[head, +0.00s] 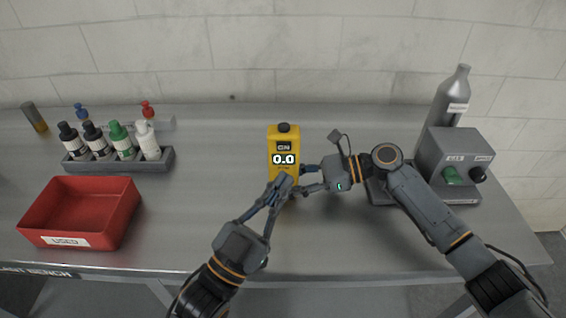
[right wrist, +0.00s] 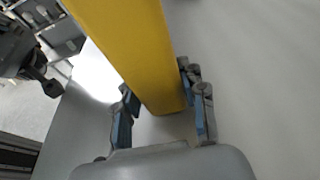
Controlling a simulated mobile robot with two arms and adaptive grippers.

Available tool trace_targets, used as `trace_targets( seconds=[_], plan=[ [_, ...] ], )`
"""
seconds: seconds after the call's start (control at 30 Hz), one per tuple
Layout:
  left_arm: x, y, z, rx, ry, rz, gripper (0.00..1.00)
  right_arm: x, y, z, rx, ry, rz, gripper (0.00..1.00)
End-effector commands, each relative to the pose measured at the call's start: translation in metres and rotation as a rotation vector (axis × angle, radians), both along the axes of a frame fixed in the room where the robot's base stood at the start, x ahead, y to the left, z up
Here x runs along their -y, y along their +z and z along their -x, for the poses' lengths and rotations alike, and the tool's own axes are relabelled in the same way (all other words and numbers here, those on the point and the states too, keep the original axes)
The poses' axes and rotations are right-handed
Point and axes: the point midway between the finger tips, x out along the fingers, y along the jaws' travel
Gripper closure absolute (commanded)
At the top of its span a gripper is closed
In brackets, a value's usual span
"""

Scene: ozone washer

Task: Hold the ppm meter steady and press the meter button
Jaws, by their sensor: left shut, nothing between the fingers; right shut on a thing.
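The yellow ppm meter (head: 284,147) stands upright in the middle of the bench, its display reading 0.0. Below the display its lower front is partly hidden by my left gripper, and I cannot make out the button. My left gripper (head: 281,185) is shut and empty, its fingertips in front of the meter's lower face; I cannot tell whether they touch it. My right gripper (head: 305,179) comes in from the right and is shut on the meter's lower part. In the right wrist view the meter's yellow body (right wrist: 135,50) lies between the two fingers.
A red tray labelled USED (head: 82,212) and a rack of bottles (head: 118,160) stand at left. A grey machine with knobs (head: 462,160) and a silver cylinder (head: 452,98) stand at right. The bench is clear between the rack and the meter.

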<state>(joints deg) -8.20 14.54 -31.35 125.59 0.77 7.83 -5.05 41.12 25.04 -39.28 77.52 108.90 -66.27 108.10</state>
Motion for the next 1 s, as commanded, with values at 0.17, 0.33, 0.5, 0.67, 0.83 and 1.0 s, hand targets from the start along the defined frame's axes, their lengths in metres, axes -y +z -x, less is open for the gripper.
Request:
trace_targets(
  seconds=[0.17, 0.33, 0.5, 0.67, 0.83, 1.0],
  plan=[
    [0.0, 0.0, 0.0, 0.001, 0.0, -0.001, 1.0, 0.0, 0.001, 0.0, 0.001, 0.0, -0.001, 0.77],
    [0.0, 0.0, 0.0, 0.001, 0.0, -0.001, 1.0, 0.0, 0.001, 0.0, 0.001, 0.0, -0.001, 0.32],
    [0.0, 0.0, 0.0, 0.001, 0.0, -0.001, 1.0, 0.0, 0.001, 0.0, 0.001, 0.0, -0.001, 0.32],
    [0.0, 0.0, 0.0, 0.001, 0.0, -0.001, 1.0, 0.002, 0.001, 0.0, 0.0, -0.001, 0.0, 0.32],
    [0.0, 0.0, 0.0, 0.001, 0.0, -0.001, 1.0, 0.023, 0.007, -0.001, 0.001, -0.003, 0.001, 0.32],
    [0.0, 0.0, 0.0, 0.0, 0.0, 0.0, 1.0, 0.051, 0.016, -0.001, 0.002, -0.003, 0.0, 0.32]
  ],
)
